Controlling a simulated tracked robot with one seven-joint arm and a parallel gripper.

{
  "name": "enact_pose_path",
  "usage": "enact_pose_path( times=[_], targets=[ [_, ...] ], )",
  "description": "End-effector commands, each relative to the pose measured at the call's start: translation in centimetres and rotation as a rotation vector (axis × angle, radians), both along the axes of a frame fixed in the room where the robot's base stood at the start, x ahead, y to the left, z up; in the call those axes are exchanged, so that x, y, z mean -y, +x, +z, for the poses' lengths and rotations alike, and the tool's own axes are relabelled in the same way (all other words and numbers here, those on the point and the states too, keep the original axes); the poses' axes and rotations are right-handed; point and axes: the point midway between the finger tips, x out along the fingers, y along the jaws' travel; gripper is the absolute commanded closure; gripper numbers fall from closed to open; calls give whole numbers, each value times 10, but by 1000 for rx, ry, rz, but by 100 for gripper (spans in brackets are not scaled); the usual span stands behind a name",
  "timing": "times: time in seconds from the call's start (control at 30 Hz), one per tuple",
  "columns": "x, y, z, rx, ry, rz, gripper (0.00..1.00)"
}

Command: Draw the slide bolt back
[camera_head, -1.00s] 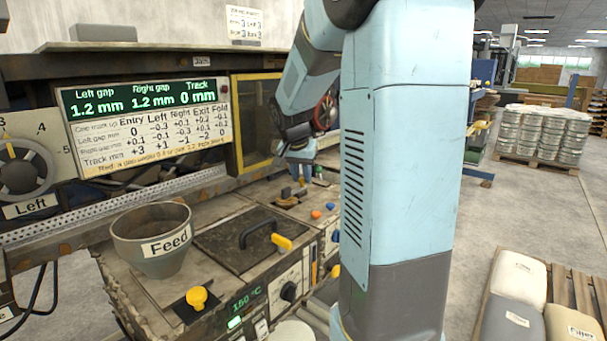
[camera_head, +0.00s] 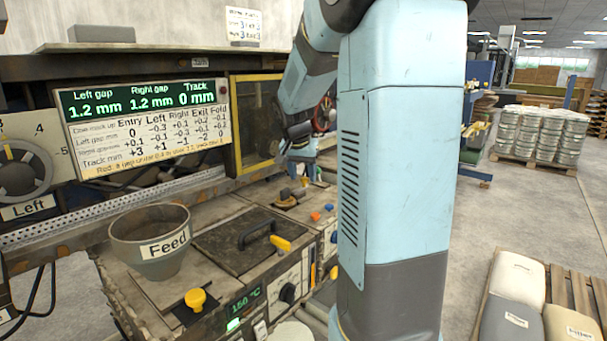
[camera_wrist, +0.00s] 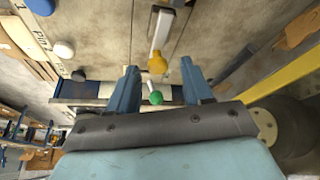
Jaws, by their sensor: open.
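My gripper (camera_wrist: 158,68) is open in the wrist view, with its two blue fingers apart and nothing gripped. A pale bar with an amber knob (camera_wrist: 157,63) shows between and just beyond the fingertips. A green knob (camera_wrist: 155,98) shows between the fingers, nearer the palm. I cannot tell for sure which of these is the slide bolt's handle, or whether either finger touches it. In the head view my gripper (camera_head: 303,158) is small, above the far end of the machine top and partly hidden by my arm.
The machine top holds a Feed hopper (camera_head: 152,240), a dark hatch with a black handle (camera_head: 257,233), a yellow-tipped lever (camera_head: 281,243) and a yellow knob (camera_head: 196,299). A white knob (camera_wrist: 63,49) and a blue knob (camera_wrist: 40,5) lie left of the fingers. A yellow bar (camera_wrist: 285,75) runs at right.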

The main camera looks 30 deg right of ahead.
Motion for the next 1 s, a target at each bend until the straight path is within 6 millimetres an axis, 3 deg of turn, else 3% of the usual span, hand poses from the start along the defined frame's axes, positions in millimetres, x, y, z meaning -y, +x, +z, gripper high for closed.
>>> enact_pose_path(
  times=[0.6,0.8,1.0],
  targets=[
    [-31,-25,100,4,-1,2,50],
    [-37,-30,118,2,0,2,50],
    [-38,-31,123,1,0,1,50]
  ],
)
